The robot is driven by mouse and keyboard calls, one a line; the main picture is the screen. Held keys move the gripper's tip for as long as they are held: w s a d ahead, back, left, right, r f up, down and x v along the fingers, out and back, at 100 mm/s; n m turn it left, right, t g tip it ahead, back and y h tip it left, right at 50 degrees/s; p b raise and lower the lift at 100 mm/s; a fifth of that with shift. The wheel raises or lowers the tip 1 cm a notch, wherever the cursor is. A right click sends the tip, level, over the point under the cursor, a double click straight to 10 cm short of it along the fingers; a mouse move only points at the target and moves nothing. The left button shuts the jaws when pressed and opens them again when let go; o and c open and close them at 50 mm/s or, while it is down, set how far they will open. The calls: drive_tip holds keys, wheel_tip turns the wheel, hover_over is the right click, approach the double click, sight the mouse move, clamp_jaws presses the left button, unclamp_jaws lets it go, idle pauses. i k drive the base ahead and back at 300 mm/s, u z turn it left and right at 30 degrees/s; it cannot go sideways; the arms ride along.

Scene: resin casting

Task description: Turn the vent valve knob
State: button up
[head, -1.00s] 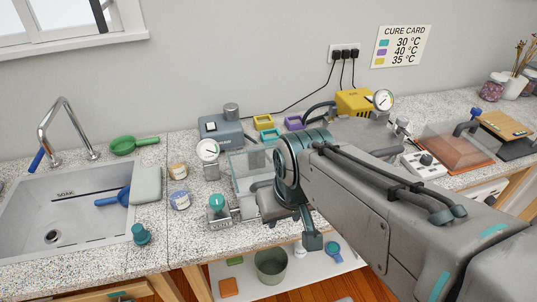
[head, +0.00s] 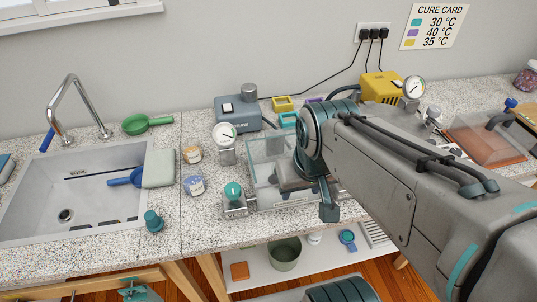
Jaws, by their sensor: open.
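A round teal knob (head: 233,190) stands upright on a small metal block (head: 235,208) at the counter's front, left of a clear-walled box (head: 262,168). It looks like a valve knob, but I see no label on it. My gripper (head: 324,195) hangs in front of the right part of the clear box, to the right of the knob and apart from it. One dark teal finger shows; the arm hides much of the rest. The gripper is open, with nothing seen in it.
A dial gauge (head: 224,133) stands behind the knob. Two small jars (head: 193,185) and a teal cup-like piece (head: 154,221) are to its left, beside the sink (head: 30,230). A grey-blue machine (head: 237,116) stands at the back. The speckled counter in front of the jars is clear.

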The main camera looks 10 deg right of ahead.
sight(233, 190)
drive_tip(key=z, duration=1.4)
drive_tip(key=k, duration=0.65)
drive_tip(key=u, duration=0.85)
